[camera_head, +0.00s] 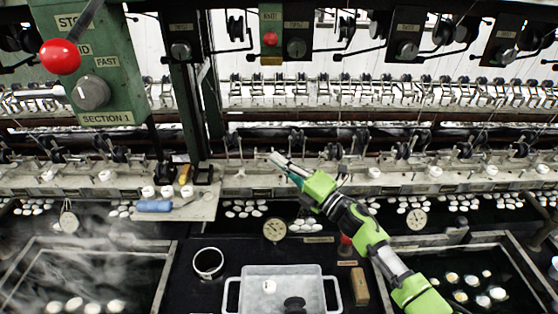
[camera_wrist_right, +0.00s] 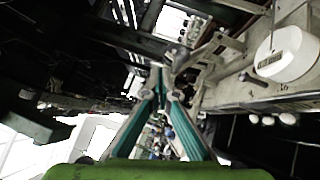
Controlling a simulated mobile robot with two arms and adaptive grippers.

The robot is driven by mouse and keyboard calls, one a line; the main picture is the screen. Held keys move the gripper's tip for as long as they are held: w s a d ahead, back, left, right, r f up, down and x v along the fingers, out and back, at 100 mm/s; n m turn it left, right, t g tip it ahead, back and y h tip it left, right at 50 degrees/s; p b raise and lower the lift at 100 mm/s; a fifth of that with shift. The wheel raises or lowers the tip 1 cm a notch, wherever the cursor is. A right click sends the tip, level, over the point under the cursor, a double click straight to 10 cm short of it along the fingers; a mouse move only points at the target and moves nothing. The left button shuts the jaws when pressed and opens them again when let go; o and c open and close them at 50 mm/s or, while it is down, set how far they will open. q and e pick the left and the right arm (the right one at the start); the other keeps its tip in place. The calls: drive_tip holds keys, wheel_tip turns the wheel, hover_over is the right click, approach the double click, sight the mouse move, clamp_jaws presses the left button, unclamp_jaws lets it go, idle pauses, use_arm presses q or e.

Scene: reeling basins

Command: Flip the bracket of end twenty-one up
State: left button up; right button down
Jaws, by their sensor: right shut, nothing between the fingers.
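My right gripper (camera_head: 280,158) reaches in from the lower right to the front edge of the machine's long pale ledge (camera_head: 420,184). Its green fingers are shut and empty, and the tips also meet in the right wrist view (camera_wrist_right: 160,78). Thin metal parts lie around the tips there; I cannot tell if they touch. A row of metal brackets (camera_head: 390,93) runs along the machine behind. No number for end twenty-one is readable, so I cannot tell which bracket it is. My left gripper is out of view.
A white rounded knob with an unreadable label (camera_wrist_right: 287,52) is close on the right in the wrist view. A grey tray (camera_head: 262,270) stands in front. A steaming basin (camera_head: 100,245) is at left. A green control box (camera_head: 90,65) hangs at upper left.

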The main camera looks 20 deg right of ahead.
drive_tip(key=shift+m, duration=0.4)
drive_tip(key=w+r+p, duration=0.1)
drive_tip(key=r, duration=0.1)
drive_tip(key=w+d+r+p, duration=0.1)
drive_tip(key=w+r+p, duration=0.1)
drive_tip(key=shift+w, duration=0.25)
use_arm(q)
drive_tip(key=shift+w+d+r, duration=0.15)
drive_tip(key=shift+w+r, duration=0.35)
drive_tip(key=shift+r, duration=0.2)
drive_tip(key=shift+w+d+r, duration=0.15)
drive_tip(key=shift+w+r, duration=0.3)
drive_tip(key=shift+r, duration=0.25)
use_arm(e)
drive_tip(key=shift+w+d+r+g, duration=0.2)
drive_tip(key=shift+w+r, duration=0.15)
drive_tip(key=shift+w, duration=0.4)
drive_tip(key=shift+w+d+r+g, duration=0.1)
drive_tip(key=shift+w+d+r, duration=0.15)
drive_tip(key=shift+w, duration=0.45)
drive_tip(key=shift+s+r, duration=0.1)
